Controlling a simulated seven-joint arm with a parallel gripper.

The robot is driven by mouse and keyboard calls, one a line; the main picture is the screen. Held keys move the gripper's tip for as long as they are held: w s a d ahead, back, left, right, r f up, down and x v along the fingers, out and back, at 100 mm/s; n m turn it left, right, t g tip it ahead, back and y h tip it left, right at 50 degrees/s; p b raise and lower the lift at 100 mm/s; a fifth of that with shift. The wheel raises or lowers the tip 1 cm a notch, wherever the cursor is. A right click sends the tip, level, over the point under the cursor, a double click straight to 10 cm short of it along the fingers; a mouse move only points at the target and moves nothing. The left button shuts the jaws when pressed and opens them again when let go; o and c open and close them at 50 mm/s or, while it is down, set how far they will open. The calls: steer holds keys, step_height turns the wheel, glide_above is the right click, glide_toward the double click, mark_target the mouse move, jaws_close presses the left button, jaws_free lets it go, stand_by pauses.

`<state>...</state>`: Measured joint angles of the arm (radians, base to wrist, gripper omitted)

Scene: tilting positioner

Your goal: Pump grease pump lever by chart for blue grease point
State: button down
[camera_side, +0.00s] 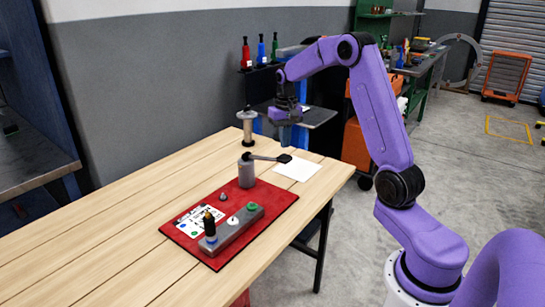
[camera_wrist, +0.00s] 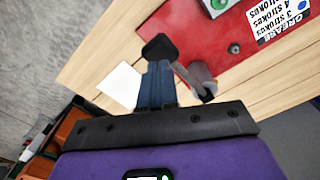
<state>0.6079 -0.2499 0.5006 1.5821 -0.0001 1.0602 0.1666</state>
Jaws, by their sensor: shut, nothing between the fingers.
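The grease pump (camera_side: 246,172) is a grey cylinder on the red board (camera_side: 285,196). Its lever (camera_side: 284,158) ends in a black paddle, also seen in the wrist view (camera_wrist: 158,47). My gripper (camera_side: 286,118) is shut and empty, apparently above the paddle and apart from it; its fingers show in the wrist view (camera_wrist: 157,85). The chart (camera_side: 196,221) lies on the board; the wrist view shows part of it (camera_wrist: 285,17), upside down, with "3 strokes" and "4 strokes". The grey block carries the blue grease point (camera_side: 211,239) with a black fitting on it, and white and green points.
A white sheet (camera_side: 298,166) lies right of the pump. Red, blue and green bottles (camera_side: 261,50) stand on a back shelf. The table's left side (camera_side: 90,240) is clear.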

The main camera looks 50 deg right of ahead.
mark_target(284, 156)
steer(key=shift+r, duration=2.75)
steer(key=shift+f, duration=3.6)
steer(key=shift+f, duration=3.75)
steer(key=shift+r, duration=0.1)
step_height(284, 156, up, 14)
steer(key=shift+r, duration=0.25)
